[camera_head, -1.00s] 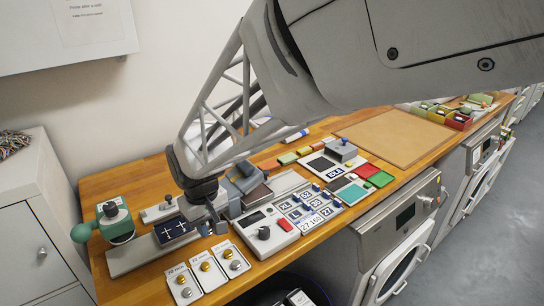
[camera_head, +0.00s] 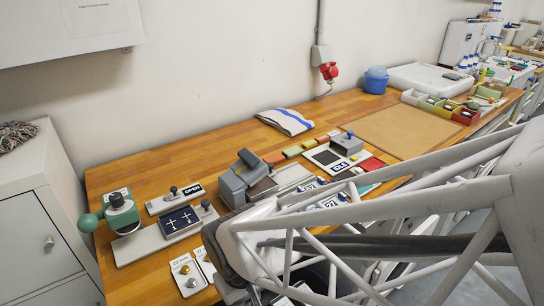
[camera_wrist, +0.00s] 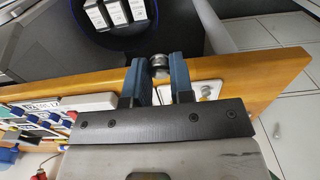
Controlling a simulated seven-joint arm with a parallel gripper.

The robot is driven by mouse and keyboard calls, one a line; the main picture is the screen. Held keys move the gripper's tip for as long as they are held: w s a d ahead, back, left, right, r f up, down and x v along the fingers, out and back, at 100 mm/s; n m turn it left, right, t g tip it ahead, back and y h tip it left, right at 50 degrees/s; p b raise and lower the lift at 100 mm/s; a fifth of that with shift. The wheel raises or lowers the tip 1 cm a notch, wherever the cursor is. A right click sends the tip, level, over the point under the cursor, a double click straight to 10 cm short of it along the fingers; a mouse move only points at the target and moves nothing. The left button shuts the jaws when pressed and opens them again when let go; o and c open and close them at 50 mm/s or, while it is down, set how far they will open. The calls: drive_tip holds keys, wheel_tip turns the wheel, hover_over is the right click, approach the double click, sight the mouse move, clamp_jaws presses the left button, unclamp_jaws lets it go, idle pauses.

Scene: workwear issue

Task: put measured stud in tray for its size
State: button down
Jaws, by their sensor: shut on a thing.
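My gripper (camera_wrist: 157,78) shows in the wrist view, its blue fingers shut on a small round metallic stud (camera_wrist: 158,62) near the fingertips. The stud is over or just beyond the wooden bench's front edge; its height is unclear. In the head view my own arm hides the gripper and stud. White size plates (camera_head: 186,279) with gold and silver studs stand at the bench front, partly hidden; one plate (camera_wrist: 212,91) shows beside the right finger.
A grey press-like device (camera_head: 245,180) and a board with a dark blue cross-marked pad (camera_head: 180,221) stand on the bench. A green-knobbed device (camera_head: 118,212) is at left. A folded striped cloth (camera_head: 286,121) lies behind. Bare wood is at back left.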

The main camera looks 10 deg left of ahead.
drive_tip(key=shift+s+d+f, duration=0.45)
drive_tip(key=shift+s+d, duration=0.15)
drive_tip(key=shift+s, duration=0.1)
drive_tip(key=shift+w+a, duration=0.1)
hover_over(216, 265)
drive_tip(key=s, duration=0.2)
drive_tip(key=shift+w+d+f, duration=0.25)
drive_tip(key=shift+d+f, duration=0.2)
drive_tip(key=shift+f, duration=0.25)
drive_tip(key=shift+f, duration=1.75)
drive_tip(key=shift+f, duration=0.15)
drive_tip(key=c, duration=1.4)
unclamp_jaws()
drive_tip(key=shift+o, duration=0.6)
